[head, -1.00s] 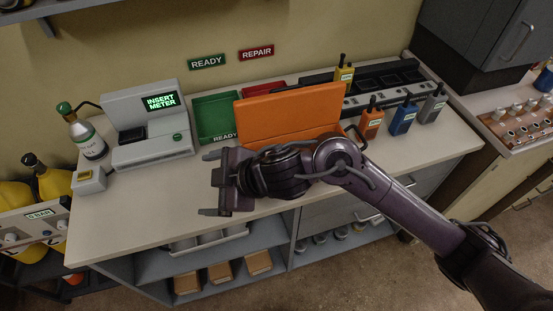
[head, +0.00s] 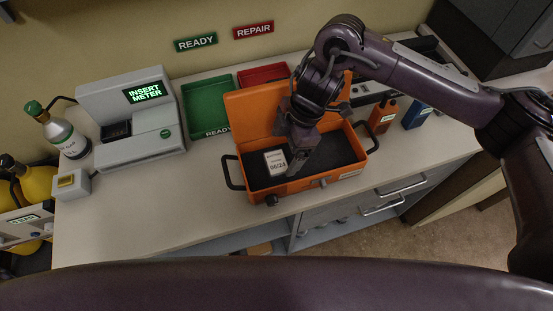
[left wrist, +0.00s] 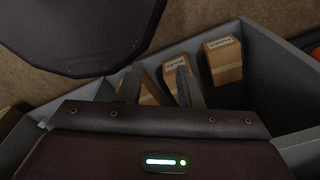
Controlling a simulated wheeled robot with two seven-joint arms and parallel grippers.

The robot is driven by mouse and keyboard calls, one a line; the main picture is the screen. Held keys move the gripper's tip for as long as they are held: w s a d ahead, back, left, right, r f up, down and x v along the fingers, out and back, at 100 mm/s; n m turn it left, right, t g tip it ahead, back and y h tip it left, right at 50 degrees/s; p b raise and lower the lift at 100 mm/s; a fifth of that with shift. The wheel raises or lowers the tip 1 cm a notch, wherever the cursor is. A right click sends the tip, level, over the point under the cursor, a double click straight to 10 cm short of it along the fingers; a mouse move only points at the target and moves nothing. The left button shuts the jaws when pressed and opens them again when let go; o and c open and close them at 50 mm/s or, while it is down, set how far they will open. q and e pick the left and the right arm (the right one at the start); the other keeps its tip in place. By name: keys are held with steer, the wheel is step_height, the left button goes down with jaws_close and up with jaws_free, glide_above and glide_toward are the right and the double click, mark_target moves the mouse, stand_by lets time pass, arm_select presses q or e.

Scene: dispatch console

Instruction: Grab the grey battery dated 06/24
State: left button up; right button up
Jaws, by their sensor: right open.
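The battery marked 06/24 (head: 276,162) lies in the open orange case (head: 330,184), its pale label facing up. My right gripper (head: 298,163) is open and points down into the case, just right of the battery. The gripper's body hides part of the case's inside, and I cannot tell whether a finger touches the battery. My left gripper (left wrist: 157,82) shows in the left wrist view with its fingers apart and nothing between them, above a lower shelf with cardboard boxes (left wrist: 224,60).
The grey meter station (head: 140,120) reads "INSERT METER". A green READY tray (head: 207,108) and a red tray (head: 264,75) stand behind the case. An orange radio (head: 382,117) and a blue radio (head: 416,115) stand to the right. The counter's front left is clear.

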mark_target(277, 161)
steer(key=shift+x, duration=0.9)
steer(key=p+x, duration=0.1)
steer(key=x, duration=0.2)
steer(key=shift+w+f+p, duration=0.1)
steer(key=shift+f+p, duration=0.1)
steer(key=shift+p, duration=0.1)
steer(key=shift+a+f, duration=0.1)
steer(key=shift+f, duration=0.25)
steer(key=c, duration=1.2)
arm_select(q)
steer(key=shift+w+r, duration=0.3)
steer(key=shift+r, duration=0.5)
arm_select(e)
steer(key=shift+o, duration=0.2)
